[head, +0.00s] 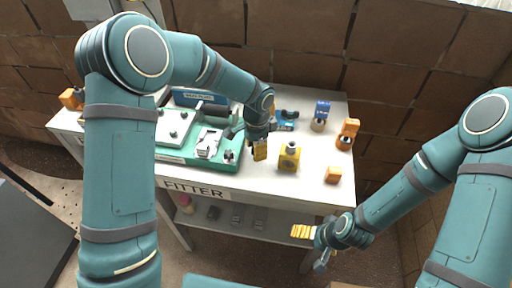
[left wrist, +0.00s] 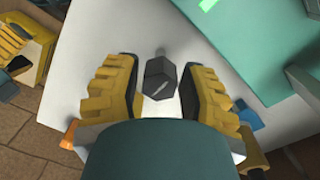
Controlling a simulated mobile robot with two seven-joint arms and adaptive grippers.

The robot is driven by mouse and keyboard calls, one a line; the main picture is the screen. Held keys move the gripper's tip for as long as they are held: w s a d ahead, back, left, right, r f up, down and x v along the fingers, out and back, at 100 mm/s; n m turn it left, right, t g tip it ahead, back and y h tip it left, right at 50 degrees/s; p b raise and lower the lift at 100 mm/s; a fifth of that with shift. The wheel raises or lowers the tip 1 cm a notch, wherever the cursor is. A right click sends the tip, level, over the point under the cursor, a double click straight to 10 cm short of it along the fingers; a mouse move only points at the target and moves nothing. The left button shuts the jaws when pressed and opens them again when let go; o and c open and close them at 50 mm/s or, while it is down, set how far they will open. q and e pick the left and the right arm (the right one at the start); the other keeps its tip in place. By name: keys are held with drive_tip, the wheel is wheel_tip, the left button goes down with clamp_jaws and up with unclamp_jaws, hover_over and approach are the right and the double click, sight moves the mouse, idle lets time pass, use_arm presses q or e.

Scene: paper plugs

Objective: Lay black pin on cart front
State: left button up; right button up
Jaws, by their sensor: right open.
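The black pin (left wrist: 158,78), a dark hexagonal head with a thinner grey stem, shows in the left wrist view between the fingers of my left gripper (left wrist: 160,88). Narrow gaps show on both sides of it, so the fingers look open around it. I cannot tell whether it touches the white cart top. In the head view my left gripper (head: 259,151) is low over the cart, right of the green tray, and hides the pin. The cart front (head: 195,190) bears the word FITTER. My right gripper (head: 303,232) is open and empty, in front of the cart's right end.
The green tray (head: 225,163) holds a grey clamp (head: 208,145). A yellow block with a dark top (head: 289,158) stands just right of my left gripper. Orange blocks (head: 333,175) and a blue-topped container (head: 321,115) are further right. The front right top is partly clear.

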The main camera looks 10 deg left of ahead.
use_arm(q)
drive_tip(key=shift+r, duration=0.1)
use_arm(e)
drive_tip(key=shift+r, duration=0.1)
use_arm(q)
drive_tip(key=shift+r, duration=0.2)
drive_tip(key=r+p, duration=0.1)
drive_tip(key=r, duration=0.5)
drive_tip(key=r+p, duration=0.1)
drive_tip(key=r, duration=0.5)
drive_tip(key=shift+w, duration=0.2)
use_arm(e)
drive_tip(key=shift+w+d+r, duration=0.1)
drive_tip(key=shift+w+r, duration=0.1)
drive_tip(key=shift+r, duration=0.3)
drive_tip(key=shift+w+r, duration=0.15)
drive_tip(key=shift+r, duration=0.3)
use_arm(q)
drive_tip(key=shift+s+f, duration=0.1)
drive_tip(key=shift+f, duration=0.05)
use_arm(e)
drive_tip(key=shift+s, duration=0.15)
